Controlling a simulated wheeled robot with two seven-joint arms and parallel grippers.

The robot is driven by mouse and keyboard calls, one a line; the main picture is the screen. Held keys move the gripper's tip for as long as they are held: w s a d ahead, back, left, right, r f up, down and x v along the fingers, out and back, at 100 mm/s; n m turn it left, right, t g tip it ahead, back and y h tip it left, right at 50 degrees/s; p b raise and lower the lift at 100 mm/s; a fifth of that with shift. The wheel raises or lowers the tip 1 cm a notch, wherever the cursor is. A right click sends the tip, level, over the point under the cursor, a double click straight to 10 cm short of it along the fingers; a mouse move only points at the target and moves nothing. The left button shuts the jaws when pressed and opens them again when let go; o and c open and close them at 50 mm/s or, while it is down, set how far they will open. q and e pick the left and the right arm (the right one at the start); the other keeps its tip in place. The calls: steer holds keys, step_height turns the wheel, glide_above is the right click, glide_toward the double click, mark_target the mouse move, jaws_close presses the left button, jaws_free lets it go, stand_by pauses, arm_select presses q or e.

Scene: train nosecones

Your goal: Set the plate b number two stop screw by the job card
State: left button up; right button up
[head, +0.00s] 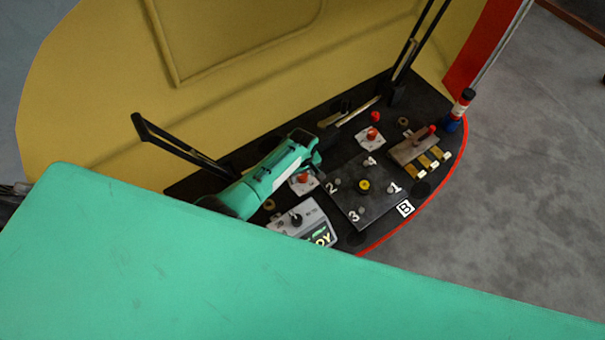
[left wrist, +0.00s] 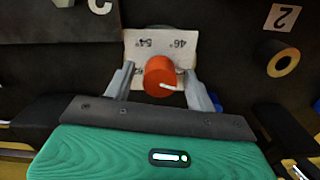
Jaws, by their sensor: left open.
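The dark plate B (head: 377,203) lies on the black deck, with a white B tag (head: 405,208) beside it. It bears painted numbers 1, 2 and 3, several small grey screw heads and a yellow centre; the screw by number 2 (head: 336,183) is near its left edge. My left gripper (head: 306,172) is open at the plate's left. In the left wrist view its fingers (left wrist: 162,88) stand either side of a red knob (left wrist: 160,76) on a white card (left wrist: 147,44) marked 54° and 46°, upside down. Whether they touch it, I cannot tell. My right gripper is not in view.
A grey box with a dial and lit display (head: 303,220) stands in front of my left gripper. Another red knob (head: 373,134) is behind the plate. A block with brass pieces (head: 415,148) and a red-blue post (head: 460,108) stand right. Black struts rise behind.

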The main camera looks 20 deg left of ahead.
arm_select(q)
steer(key=shift+r, duration=0.55)
step_height(320, 180, up, 13)
steer(key=shift+f+b, duration=0.15)
steer(key=shift+b, duration=0.3)
